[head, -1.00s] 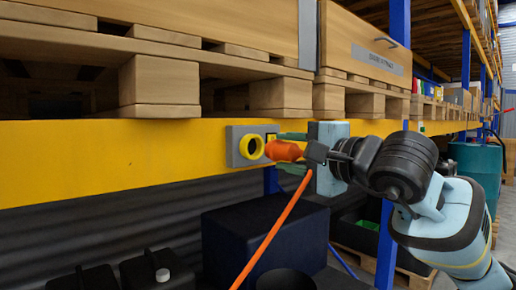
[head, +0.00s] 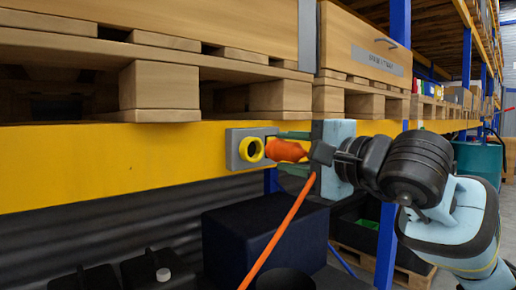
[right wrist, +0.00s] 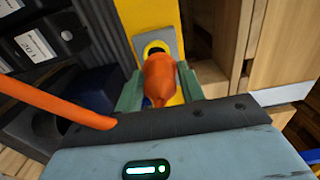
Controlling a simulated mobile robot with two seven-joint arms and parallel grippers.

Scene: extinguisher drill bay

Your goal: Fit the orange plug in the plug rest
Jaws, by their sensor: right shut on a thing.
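The orange plug (head: 287,151) is held in my right gripper (head: 294,150), its tip pointing left at the yellow ring of the plug rest (head: 235,150). The plug rest is a grey block with a yellow round socket, fixed on the yellow shelf beam. In the head view a small gap shows between plug and ring. In the right wrist view the plug (right wrist: 160,78) lies between the green fingers and hides the lower part of the rest (right wrist: 168,44); contact cannot be told there. An orange cable (head: 275,240) hangs from the plug. My left gripper is not in view.
The yellow beam (head: 110,165) runs across, with wooden pallets (head: 160,85) just above it. Below stand a dark blue box (head: 255,240) and black containers (head: 155,270). A blue rack post (head: 387,240) stands behind my right arm.

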